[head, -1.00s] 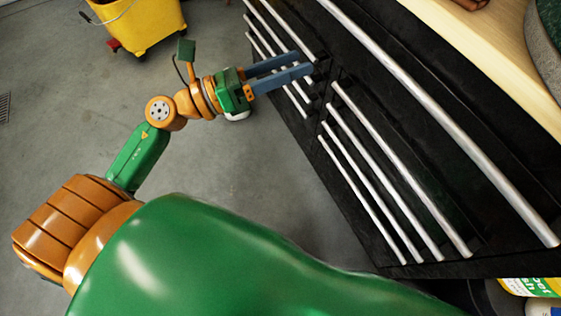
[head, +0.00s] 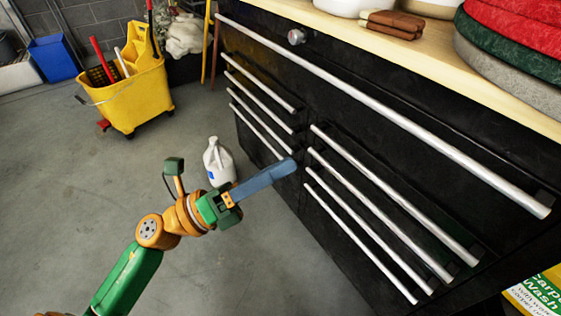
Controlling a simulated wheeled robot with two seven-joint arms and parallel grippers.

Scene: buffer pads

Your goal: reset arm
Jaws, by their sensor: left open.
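My left gripper (head: 263,182) shows in the middle of the head view, its blue-grey fingers pointing right toward the black drawer cabinet (head: 285,165). From this angle the fingers overlap in the picture. It holds nothing that I can see. My left arm comes up from the lower left, green and orange. My right gripper is out of view. On the wooden top (head: 440,65) lie several round buffer pads: red (head: 520,28), green (head: 500,48) and grey (head: 510,85).
A white jug (head: 218,160) stands on the floor just behind my left gripper. A yellow mop bucket (head: 130,95) and a blue bin (head: 52,58) are further back. A carpet wash container (head: 538,295) is at the lower right. The floor at left is clear.

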